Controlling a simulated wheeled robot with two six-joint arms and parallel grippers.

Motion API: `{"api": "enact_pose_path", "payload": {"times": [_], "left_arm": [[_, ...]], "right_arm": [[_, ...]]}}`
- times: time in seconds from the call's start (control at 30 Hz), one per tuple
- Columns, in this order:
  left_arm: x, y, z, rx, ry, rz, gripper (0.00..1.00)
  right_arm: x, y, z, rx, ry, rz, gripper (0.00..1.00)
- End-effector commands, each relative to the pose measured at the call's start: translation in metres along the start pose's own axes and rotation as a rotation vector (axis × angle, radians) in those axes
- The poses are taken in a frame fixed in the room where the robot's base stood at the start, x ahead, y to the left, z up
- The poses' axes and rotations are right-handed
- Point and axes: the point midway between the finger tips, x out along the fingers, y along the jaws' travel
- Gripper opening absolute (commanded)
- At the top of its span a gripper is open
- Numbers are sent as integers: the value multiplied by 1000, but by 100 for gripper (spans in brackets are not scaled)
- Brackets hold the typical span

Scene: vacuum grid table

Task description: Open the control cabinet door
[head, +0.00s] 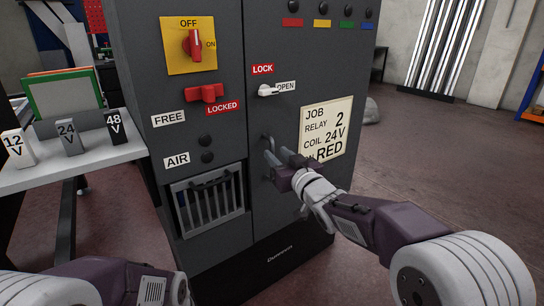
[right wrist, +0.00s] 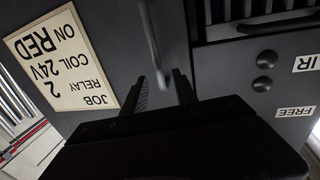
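The grey control cabinet (head: 222,130) stands in the middle of the head view. Its door (head: 285,120) looks shut. A slim vertical handle (head: 268,147) is on the door's left side, and it also shows in the right wrist view (right wrist: 152,45). My right gripper (head: 277,157) is open at the handle. In the right wrist view its fingers (right wrist: 162,88) are spread, with the handle just ahead, between their lines; contact cannot be told. A white lever (head: 268,91) points right to OPEN. My left gripper is out of view.
A red rotary switch (head: 196,45) stands upright towards OFF. A red slide latch (head: 205,93) sits above LOCKED. A job sign (head: 327,130) is on the door. A side table (head: 100,160) at left holds several labelled blocks. Floor right of the cabinet is mostly clear.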

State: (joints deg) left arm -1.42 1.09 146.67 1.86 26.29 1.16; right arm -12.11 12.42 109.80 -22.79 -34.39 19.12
Motion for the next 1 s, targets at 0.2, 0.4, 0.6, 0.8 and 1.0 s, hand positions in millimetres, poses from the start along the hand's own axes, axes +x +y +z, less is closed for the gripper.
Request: {"api": "enact_pose_path", "payload": {"times": [0.2,0.4,0.6,0.8,1.0], "left_arm": [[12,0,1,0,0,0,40],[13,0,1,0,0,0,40],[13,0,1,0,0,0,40],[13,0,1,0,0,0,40],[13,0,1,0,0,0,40]], "right_arm": [[34,0,2,-1,0,-1,34],[41,0,0,1,-1,0,34],[41,0,0,1,-1,0,23],[41,0,0,0,0,0,0],[41,0,0,0,0,0,0]]}}
